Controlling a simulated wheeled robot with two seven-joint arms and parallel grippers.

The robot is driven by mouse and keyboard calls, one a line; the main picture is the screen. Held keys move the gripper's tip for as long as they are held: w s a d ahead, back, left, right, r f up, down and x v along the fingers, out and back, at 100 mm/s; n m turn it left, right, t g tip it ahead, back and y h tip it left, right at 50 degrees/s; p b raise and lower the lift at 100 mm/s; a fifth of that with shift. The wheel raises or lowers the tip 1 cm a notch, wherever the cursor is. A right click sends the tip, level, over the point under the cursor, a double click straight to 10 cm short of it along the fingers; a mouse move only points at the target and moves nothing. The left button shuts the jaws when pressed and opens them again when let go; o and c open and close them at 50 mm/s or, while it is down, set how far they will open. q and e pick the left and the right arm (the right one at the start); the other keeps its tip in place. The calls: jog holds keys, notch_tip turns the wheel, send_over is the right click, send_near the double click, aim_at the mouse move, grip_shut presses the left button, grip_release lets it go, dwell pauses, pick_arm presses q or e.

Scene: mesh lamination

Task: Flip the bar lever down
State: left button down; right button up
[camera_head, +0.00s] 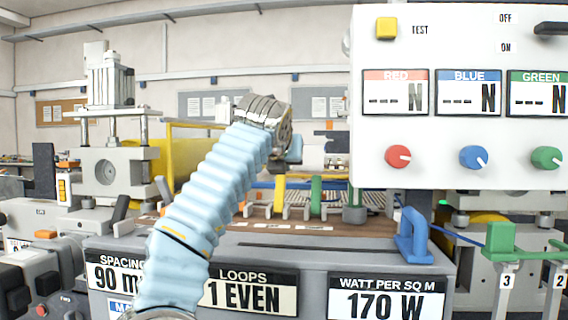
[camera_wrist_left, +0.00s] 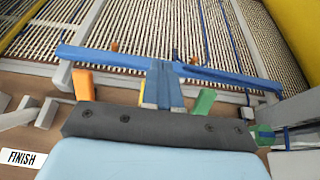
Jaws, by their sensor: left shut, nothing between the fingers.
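In the left wrist view a long blue bar (camera_wrist_left: 225,78) runs across the picture in front of a ribbed mesh bed. It shows as a raised crosspiece. My left gripper (camera_wrist_left: 162,70) is shut and empty, its fingertips at the middle of the bar; I cannot tell whether they touch it. In the head view my left gripper (camera_head: 292,150) is at the end of the pale blue sleeved arm, above the machine's front edge, and the bar there is mostly hidden. A yellow lever (camera_head: 279,192) and a green lever (camera_head: 316,195) stand below it. My right gripper is not in view.
A white control panel (camera_head: 455,148) with knobs fills the upper right. A blue handle (camera_head: 413,235) and a green block (camera_head: 500,238) stand on the right. A grey press (camera_head: 112,168) stands at the left. Signs line the machine's front (camera_head: 235,245).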

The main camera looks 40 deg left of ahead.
pick_arm(q)
jog(key=v, duration=1.3)
jog(key=shift+s+r+p, duration=0.15)
jog(key=shift+s+p, duration=0.15)
jog(key=shift+s, duration=0.05)
jog(key=shift+d, duration=0.1)
